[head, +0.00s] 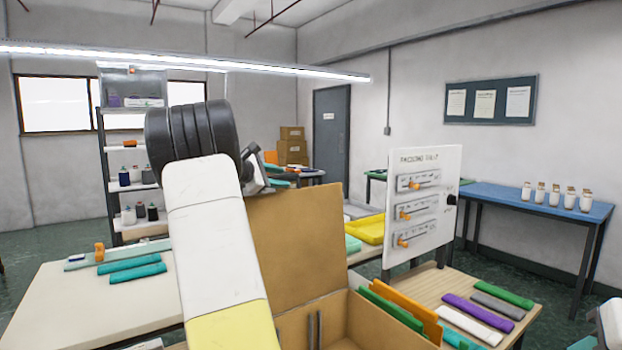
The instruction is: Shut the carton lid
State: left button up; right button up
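The open brown carton (335,325) stands at the bottom centre, its near part cut off by the frame. Its lid (300,240) stands up at the back left as a tall brown panel. Green and orange flat pieces stick up inside the carton at its right. My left arm rises in front and hides part of the lid's left side. My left gripper (260,172) is partly hidden behind the arm, near the lid's top left corner. I cannot tell whether it touches the lid, or whether it is open.
A white board (423,208) with three orange-handled fittings stands right of the carton. Coloured strips lie on the wooden table (520,325) beside it. A pale table (40,305) with teal pieces is at left. A blue table (560,215) holds several bottles.

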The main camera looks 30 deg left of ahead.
pick_arm(q)
grip_shut()
dwell(1.4)
